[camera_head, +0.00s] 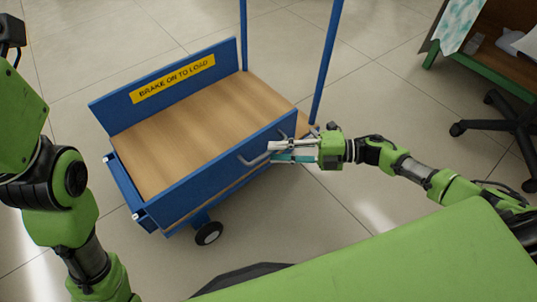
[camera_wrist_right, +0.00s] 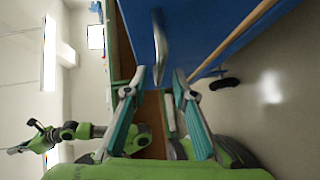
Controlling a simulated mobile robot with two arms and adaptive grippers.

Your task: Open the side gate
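The side gate (camera_head: 225,165) is the blue panel on the near long side of the cart. It stands upright, and a grey bar handle (camera_head: 250,161) is on its outer face. My right gripper (camera_head: 271,152) is at the handle's right part, beside the gate. In the right wrist view the gate (camera_wrist_right: 215,30) fills the top, and the handle (camera_wrist_right: 160,48) lies just beyond the gap between the parted fingertips (camera_wrist_right: 158,78). I cannot tell whether they touch it. My left arm is raised at the left; its gripper (camera_wrist_right: 35,132) shows small in the right wrist view, its fingers unclear.
The cart has a bare wooden deck (camera_head: 200,120), a far blue panel with a yellow "BRAKE ON TO LOAD" label (camera_head: 173,79), blue posts (camera_head: 327,60) and a wheel (camera_head: 209,234). A desk (camera_head: 490,65) and chair base (camera_head: 510,125) stand at right. The floor left of the cart is clear.

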